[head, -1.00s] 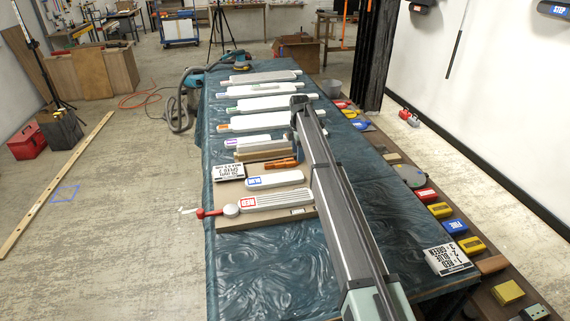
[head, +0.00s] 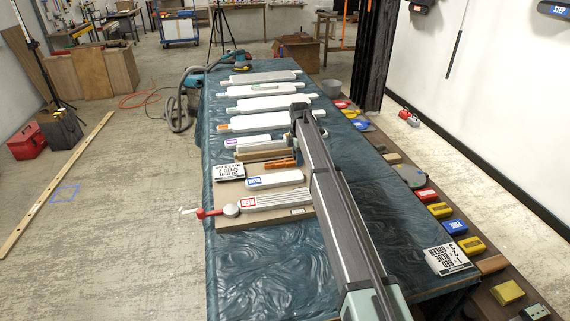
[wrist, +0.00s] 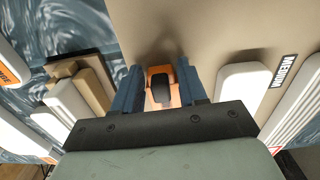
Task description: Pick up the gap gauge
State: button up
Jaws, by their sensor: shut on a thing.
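The gap gauge, which I take to be the small orange tool (head: 279,163), lies at the back of the tan board in the head view, behind the white piece marked BLUE. In the wrist view its orange body with a dark oval part (wrist: 160,88) sits between my blue fingers. My gripper (wrist: 162,86) is shut on it from above. In the head view my gripper (head: 296,152) reaches down to the gauge's right end, and my arm hides part of what is behind it. I cannot tell whether the gauge is clear of the board.
White pieces marked BLUE (head: 275,180) and RED (head: 278,200) lie in front on the tan board (head: 230,221). Several long white pieces lie farther back on the blue cloth (head: 265,260), whose front is clear.

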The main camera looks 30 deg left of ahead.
notch_tip(320, 180, up, 9)
jog(key=shift+w+d+f, duration=0.1)
jog(key=shift+w+f, duration=0.05)
jog(key=s+d, duration=0.2)
jog(key=d, duration=0.7)
jog(key=s+d, duration=0.3)
jog(key=d, duration=0.6)
jog(key=shift+s+d+f+m, duration=0.15)
jog(key=shift+d+f+m, duration=0.15)
jog(key=shift+d+f, duration=0.1)
jog(key=shift+f, duration=0.1)
jog(key=shift+f, duration=2.05)
jog(key=shift+f, duration=1.8)
